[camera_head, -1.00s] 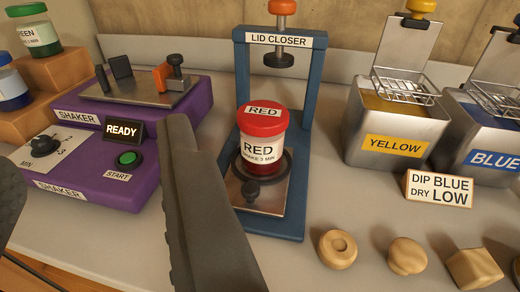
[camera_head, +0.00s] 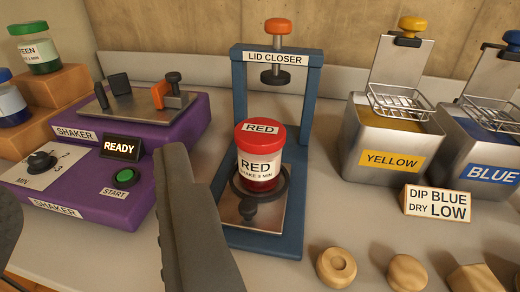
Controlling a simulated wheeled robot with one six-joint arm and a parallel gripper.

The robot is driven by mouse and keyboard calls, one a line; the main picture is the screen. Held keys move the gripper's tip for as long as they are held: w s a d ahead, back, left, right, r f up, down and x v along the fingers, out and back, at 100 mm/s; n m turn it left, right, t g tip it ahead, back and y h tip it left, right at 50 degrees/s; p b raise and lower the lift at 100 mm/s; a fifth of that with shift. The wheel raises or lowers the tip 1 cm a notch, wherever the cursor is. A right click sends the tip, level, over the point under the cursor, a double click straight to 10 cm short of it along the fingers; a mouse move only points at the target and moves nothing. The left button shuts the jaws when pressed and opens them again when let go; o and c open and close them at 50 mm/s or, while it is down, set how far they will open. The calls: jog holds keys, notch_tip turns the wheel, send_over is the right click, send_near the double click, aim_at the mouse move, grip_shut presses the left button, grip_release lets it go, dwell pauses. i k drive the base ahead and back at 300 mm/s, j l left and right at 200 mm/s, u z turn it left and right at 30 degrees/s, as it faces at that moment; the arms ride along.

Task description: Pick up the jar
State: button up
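The jar (camera_head: 261,171) is red, with a red lid and white labels reading RED and SHAKE 3 MIN. It stands upright on the metal plate of the blue lid closer (camera_head: 239,110), inside a dark ring, under the raised press head. My gripper (camera_head: 95,172) is open and empty. Its right finger reaches up in front of the purple shaker's right side, left of the jar and apart from it in the picture. Only a sliver of the left finger shows at the left edge.
The purple shaker (camera_head: 85,205) with a READY sign stands left. Green (camera_head: 40,57) and blue (camera_head: 10,103) jars stand on wooden steps. Yellow (camera_head: 385,150) and blue (camera_head: 485,160) dip tanks stand right, behind a sign (camera_head: 438,203). Several wooden pieces (camera_head: 337,267) lie in front.

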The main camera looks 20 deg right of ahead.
aim_at(257, 174)
jog(key=k+l+u, duration=0.1)
jog(key=l, duration=0.25)
jog(key=k+l+u, duration=0.1)
jog(key=l, duration=0.25)
jog(key=k+l, duration=0.2)
jog(key=k+l+u, duration=0.15)
jog(key=l, duration=0.3)
